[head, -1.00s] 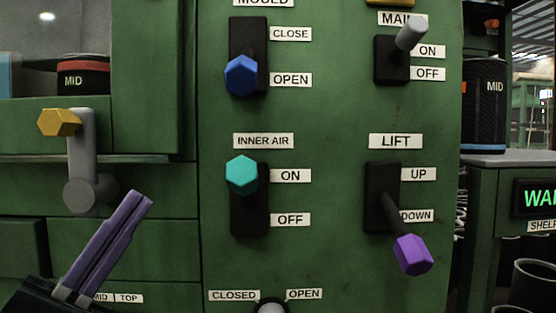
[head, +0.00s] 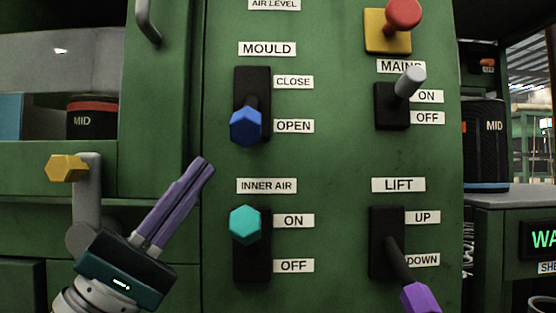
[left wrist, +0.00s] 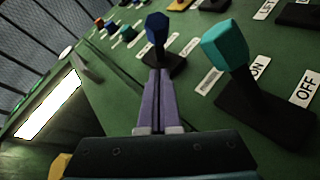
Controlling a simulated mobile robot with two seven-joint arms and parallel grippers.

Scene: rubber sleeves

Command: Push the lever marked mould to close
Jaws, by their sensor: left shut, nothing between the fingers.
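The mould lever has a blue knob (head: 246,126) and sits in a black slot below the MOULD label (head: 267,49). The knob is at the lower end, beside the OPEN label (head: 293,126), with the CLOSE label (head: 293,82) above. My left gripper (head: 206,166) has purple fingers, shut and empty. It is below and left of the blue knob, apart from it in the head view. In the left wrist view the fingers (left wrist: 156,75) point toward the blue knob (left wrist: 157,27); contact cannot be told there. My right gripper is not in view.
The turquoise inner air knob (head: 245,224) is just below the mould lever, right of my left fingers. A yellow-knobbed grey lever (head: 67,168) stands left of my gripper. The mains switch (head: 410,80) and purple lift lever (head: 420,297) are further right.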

